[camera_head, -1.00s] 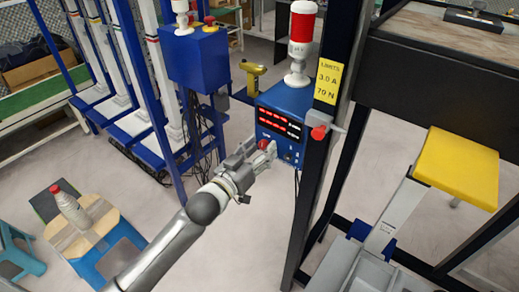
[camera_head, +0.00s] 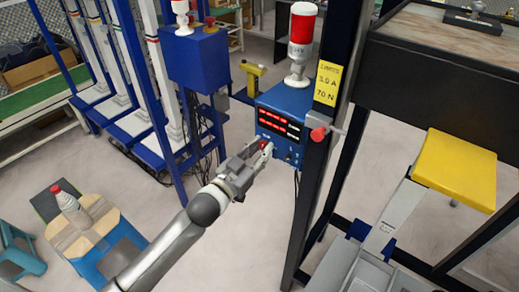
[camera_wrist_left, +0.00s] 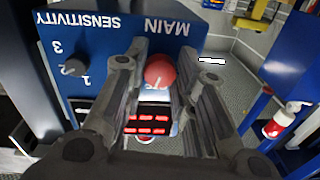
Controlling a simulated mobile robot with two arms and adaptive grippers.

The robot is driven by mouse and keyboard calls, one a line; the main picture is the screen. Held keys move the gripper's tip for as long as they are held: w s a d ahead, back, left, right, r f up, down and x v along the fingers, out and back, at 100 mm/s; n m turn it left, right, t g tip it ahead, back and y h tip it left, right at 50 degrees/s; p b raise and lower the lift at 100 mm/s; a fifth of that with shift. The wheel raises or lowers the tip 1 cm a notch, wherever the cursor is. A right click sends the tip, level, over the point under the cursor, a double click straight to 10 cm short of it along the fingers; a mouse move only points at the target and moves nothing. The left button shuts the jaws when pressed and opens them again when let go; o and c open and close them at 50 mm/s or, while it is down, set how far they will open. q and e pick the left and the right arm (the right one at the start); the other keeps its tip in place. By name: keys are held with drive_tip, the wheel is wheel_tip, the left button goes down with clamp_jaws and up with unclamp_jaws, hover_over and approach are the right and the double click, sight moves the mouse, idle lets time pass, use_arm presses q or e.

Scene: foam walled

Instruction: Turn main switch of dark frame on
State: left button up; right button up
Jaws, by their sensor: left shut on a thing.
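The blue control box (camera_head: 283,118) is fixed to the dark frame post (camera_head: 325,130), with lit red displays (camera_head: 279,122) on its face. My left gripper (camera_head: 262,149) is at the lower left of that face, shut on the red main switch knob (camera_head: 264,145). In the left wrist view the red knob (camera_wrist_left: 160,71) sits between the two fingers (camera_wrist_left: 157,85), by the upside-down label MAIN (camera_wrist_left: 167,27). A black sensitivity knob (camera_wrist_left: 74,67) is beside it. The fingers partly cover the panel. My right gripper is not in view.
A red and white beacon (camera_head: 300,45) stands on the box. A yellow limits sign (camera_head: 328,82) and a red-tipped clamp (camera_head: 319,133) are on the post. A wooden-topped stool with a bottle (camera_head: 70,208) stands at lower left. Open floor lies between.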

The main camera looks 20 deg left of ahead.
use_arm(q)
drive_tip(key=m, duration=0.3)
drive_tip(key=shift+m, duration=0.4)
drive_tip(key=m, duration=0.3)
drive_tip(key=shift+m+p, duration=0.3)
drive_tip(key=shift+m, duration=0.1)
drive_tip(key=m, duration=0.4)
drive_tip(key=shift+a+m+h, duration=0.1)
drive_tip(key=shift+m+h, duration=0.2)
drive_tip(key=shift+m, duration=1.8)
drive_tip(key=o, duration=1.1)
drive_tip(key=shift+c, duration=0.2)
drive_tip(key=shift+s, duration=0.1)
drive_tip(key=v, duration=1.1)
drive_tip(key=shift+s+a+f, duration=0.15)
drive_tip(key=shift+s+a, duration=0.15)
